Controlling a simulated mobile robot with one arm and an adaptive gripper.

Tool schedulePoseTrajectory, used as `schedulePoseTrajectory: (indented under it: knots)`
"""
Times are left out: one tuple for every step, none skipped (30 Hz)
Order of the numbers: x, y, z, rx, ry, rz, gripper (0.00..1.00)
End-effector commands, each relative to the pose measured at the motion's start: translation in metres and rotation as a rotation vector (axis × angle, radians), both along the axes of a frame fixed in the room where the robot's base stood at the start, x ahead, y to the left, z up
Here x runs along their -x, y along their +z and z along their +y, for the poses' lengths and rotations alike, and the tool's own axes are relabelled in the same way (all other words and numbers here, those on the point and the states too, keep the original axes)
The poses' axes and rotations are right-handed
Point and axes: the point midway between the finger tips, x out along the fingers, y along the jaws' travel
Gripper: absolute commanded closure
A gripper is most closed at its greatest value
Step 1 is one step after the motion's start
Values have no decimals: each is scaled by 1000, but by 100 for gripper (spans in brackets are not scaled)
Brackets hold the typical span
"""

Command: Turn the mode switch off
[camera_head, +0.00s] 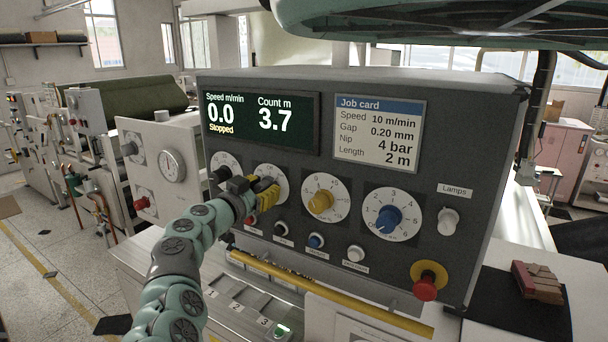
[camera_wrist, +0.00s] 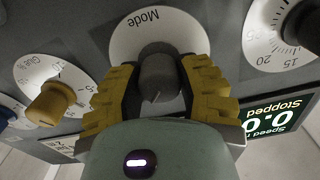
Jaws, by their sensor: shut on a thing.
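The mode switch is a dark grey knob (camera_wrist: 160,78) on a round white dial marked "Mode" (camera_wrist: 180,28), seen upside down in the wrist view. A short light line shows on the knob's face. My gripper (camera_wrist: 159,70) has its yellow ribbed fingers closed on both sides of the knob. In the head view my gripper (camera_head: 264,193) is at the second dial from the left (camera_head: 275,174) and hides the knob. The dial's other markings are mostly covered, so I cannot read the switch position.
The panel screen (camera_head: 260,118) reads 0.0, "Stopped" and count 3.7. A black knob (camera_head: 222,173) is close on the left, and a yellow knob (camera_head: 320,201) and a blue knob (camera_head: 387,219) on the right. Push buttons and a yellow bar (camera_head: 325,290) lie below.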

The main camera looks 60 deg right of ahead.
Motion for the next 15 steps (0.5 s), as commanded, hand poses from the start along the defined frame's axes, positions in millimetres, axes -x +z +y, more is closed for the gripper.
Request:
schedulePoseTrajectory:
  knots:
    - [0,0,0,0,0,2,100]
    - [0,-1,0,0,0,4,100]
    - [0,-1,0,1,0,9,100]
    - [0,-1,0,1,0,13,100]
    - [0,-1,0,1,0,19,100]
    - [0,-1,0,2,0,26,100]
    - [0,-1,0,2,0,30,100]
    - [0,-1,0,3,0,32,100]
    - [0,-1,0,3,0,36,100]
    - [0,-1,0,3,0,40,100]
    - [0,-1,0,3,0,44,100]
    - [0,-1,0,4,0,49,100]
    - [0,-1,0,4,0,52,100]
    - [0,-1,0,4,0,55,100]
    - [0,-1,0,5,0,61,100]
